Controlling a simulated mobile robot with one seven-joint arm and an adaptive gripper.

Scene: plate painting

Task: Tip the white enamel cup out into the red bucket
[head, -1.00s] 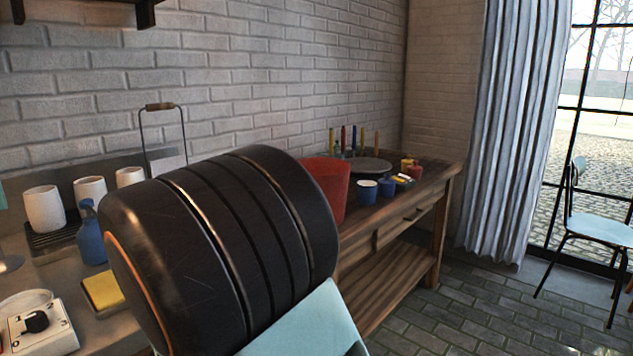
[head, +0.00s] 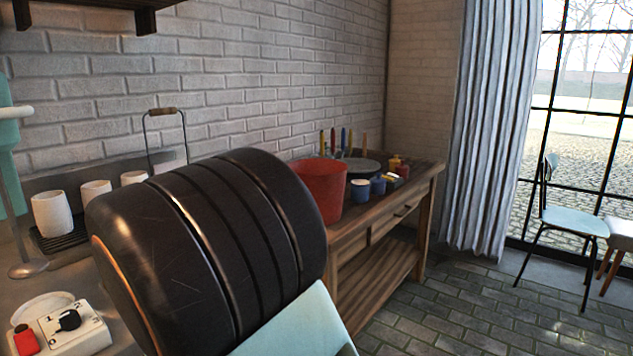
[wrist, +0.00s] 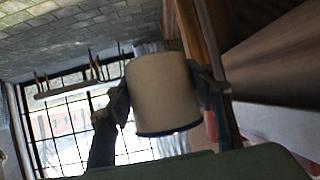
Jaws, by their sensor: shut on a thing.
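In the wrist view my gripper (wrist: 164,92) is shut on the white enamel cup (wrist: 163,90), with one finger on each side of it. The cup is pale with a dark blue rim, and the wrist picture is rolled over, so I cannot tell its tilt. What is inside the cup is hidden. In the head view the red bucket (head: 325,188) stands on the near end of the wooden table, its left part hidden behind my dark arm. My gripper and the cup are hidden in the head view.
Blue cups (head: 360,190), small paint pots and upright coloured handles stand beyond the bucket on the wooden table (head: 412,184). White mugs (head: 52,213) and a switch box (head: 75,329) are on the left counter. The paved floor at right is clear up to a chair (head: 573,222).

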